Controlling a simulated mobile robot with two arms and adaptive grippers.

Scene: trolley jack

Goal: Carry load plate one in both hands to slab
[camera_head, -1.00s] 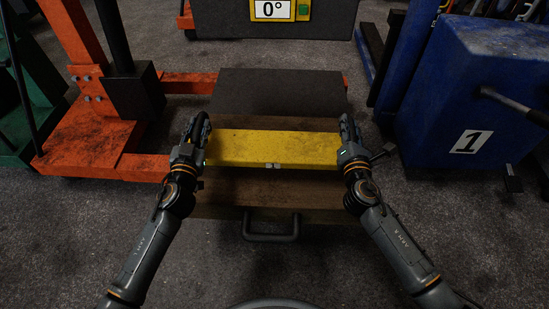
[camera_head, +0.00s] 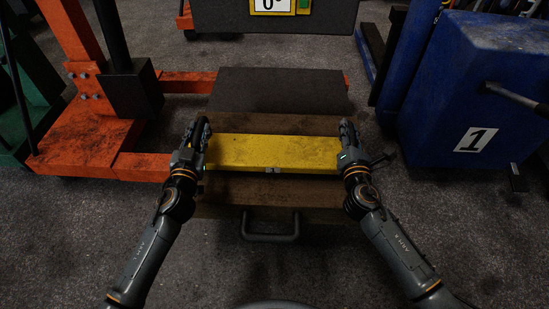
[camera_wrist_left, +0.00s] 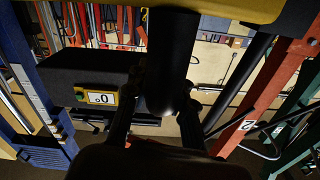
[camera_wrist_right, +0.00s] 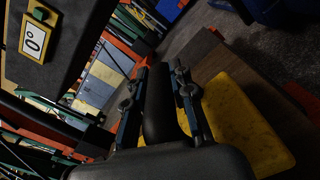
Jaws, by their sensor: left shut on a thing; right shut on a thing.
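The yellow load plate (camera_head: 272,152), with a small "1" label on its near edge, spans between my two grippers. My left gripper (camera_head: 203,135) is at its left end and my right gripper (camera_head: 347,135) at its right end. Each is shut on a black bar-like handle, seen in the left wrist view (camera_wrist_left: 172,65) and the right wrist view (camera_wrist_right: 158,105). The plate hangs over or rests on brown wooden boards (camera_head: 270,190); any gap cannot be told. A dark grey block (camera_head: 215,22) with a "0°" sign is at the back. It is unclear which dark piece is the slab.
A flat dark grey piece (camera_head: 275,92) lies just behind the plate. An orange frame (camera_head: 85,135) stands left, a blue box (camera_head: 480,85) marked "1" right. A black handle (camera_head: 270,236) projects at the near side. Bare floor is in front.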

